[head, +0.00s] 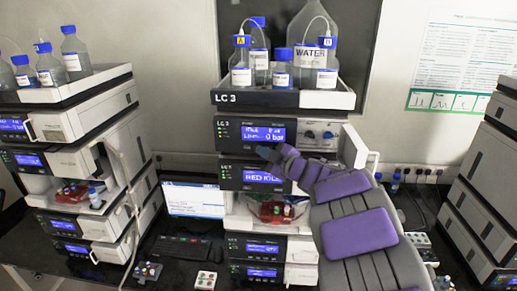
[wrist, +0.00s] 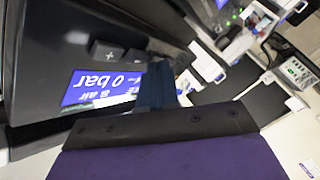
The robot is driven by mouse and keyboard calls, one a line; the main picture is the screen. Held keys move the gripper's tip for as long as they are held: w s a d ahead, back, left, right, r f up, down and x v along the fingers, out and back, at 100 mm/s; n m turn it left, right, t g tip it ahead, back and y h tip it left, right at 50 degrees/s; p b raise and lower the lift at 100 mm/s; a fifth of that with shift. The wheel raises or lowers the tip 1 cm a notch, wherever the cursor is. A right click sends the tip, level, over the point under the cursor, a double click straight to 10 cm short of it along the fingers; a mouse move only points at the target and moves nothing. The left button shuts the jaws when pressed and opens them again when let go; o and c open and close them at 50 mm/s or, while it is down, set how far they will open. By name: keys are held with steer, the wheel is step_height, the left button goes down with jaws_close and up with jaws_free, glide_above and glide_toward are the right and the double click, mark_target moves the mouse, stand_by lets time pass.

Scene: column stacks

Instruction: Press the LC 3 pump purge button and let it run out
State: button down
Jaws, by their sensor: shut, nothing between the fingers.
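The LC 3 stack stands in the middle of the head view, with its name on the front of its top tray (head: 285,98). Below it is the pump module (head: 230,118), whose lit blue display (head: 264,132) ends in "0 bar". My gripper (head: 266,153) is shut and empty, its dark tip at the lower edge of this module's front. In the wrist view the display (wrist: 100,88) appears upside down, reading "air" and "0 bar", beside a dark plus-marked button (wrist: 106,52). My shut fingers (wrist: 157,85) are right of the display. I cannot tell whether they touch the panel; the purge button is not identifiable.
Blue-capped bottles (head: 241,62), a large one labelled WATER, stand on the top tray with thin tubing. A second module display (head: 263,176) lies just below my gripper. Other stacks (head: 70,125) flank left and right. A monitor (head: 196,200) and keyboard (head: 180,247) stand left.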

steer(key=shift+w+a, duration=0.1)
steer(key=shift+a, duration=0.1)
stand_by(0.5)
steer(key=shift+s+a, duration=0.1)
steer(key=shift+s, duration=0.2)
steer(key=shift+s+a+b, duration=0.4)
steer(key=shift+s+a, duration=0.2)
steer(key=shift+a, duration=0.1)
steer(key=shift+d+f, duration=0.1)
steer(key=shift+d, duration=0.05)
steer(key=s+b, duration=0.1)
steer(key=s, duration=0.4)
stand_by(0.3)
